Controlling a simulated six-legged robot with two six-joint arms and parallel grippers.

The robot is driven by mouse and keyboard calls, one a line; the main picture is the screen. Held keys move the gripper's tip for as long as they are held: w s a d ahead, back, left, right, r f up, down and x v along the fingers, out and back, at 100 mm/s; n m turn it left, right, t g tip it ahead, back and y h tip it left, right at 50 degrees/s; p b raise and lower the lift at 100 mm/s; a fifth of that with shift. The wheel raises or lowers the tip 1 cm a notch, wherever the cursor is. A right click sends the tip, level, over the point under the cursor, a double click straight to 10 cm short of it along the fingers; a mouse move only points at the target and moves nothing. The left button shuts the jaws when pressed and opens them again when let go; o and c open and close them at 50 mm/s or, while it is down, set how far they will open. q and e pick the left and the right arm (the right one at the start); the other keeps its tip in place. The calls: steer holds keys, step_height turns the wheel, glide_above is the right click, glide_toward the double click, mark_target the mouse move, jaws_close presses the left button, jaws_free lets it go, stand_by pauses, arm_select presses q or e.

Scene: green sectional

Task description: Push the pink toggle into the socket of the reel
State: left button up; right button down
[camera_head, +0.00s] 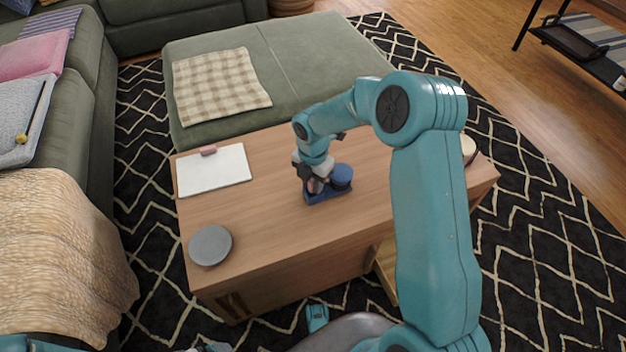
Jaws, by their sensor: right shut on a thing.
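A blue reel (341,178) with a round drum stands on a darker blue base (328,194) near the middle of the wooden table. My right gripper (313,185) points down at the left side of the reel, over its base. It is shut on the pink toggle (317,187), of which only a small patch shows between the fingers. The socket is hidden, and I cannot tell whether the toggle touches it. Of my left arm, only teal and grey parts show at the bottom left edge; its fingers cannot be made out.
A white clipboard (213,170) with a pink clip lies at the table's (270,220) back left. A grey plate (210,245) lies at the front left. A round, pale-topped thing (468,148) stands at the right end, partly behind my arm. The table between plate and reel is clear.

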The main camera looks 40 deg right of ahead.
steer(key=shift+f, duration=0.3)
steer(key=c, duration=0.8)
jaws_free()
step_height(320, 180, up, 16)
steer(key=p, duration=0.5)
steer(key=shift+r, duration=0.2)
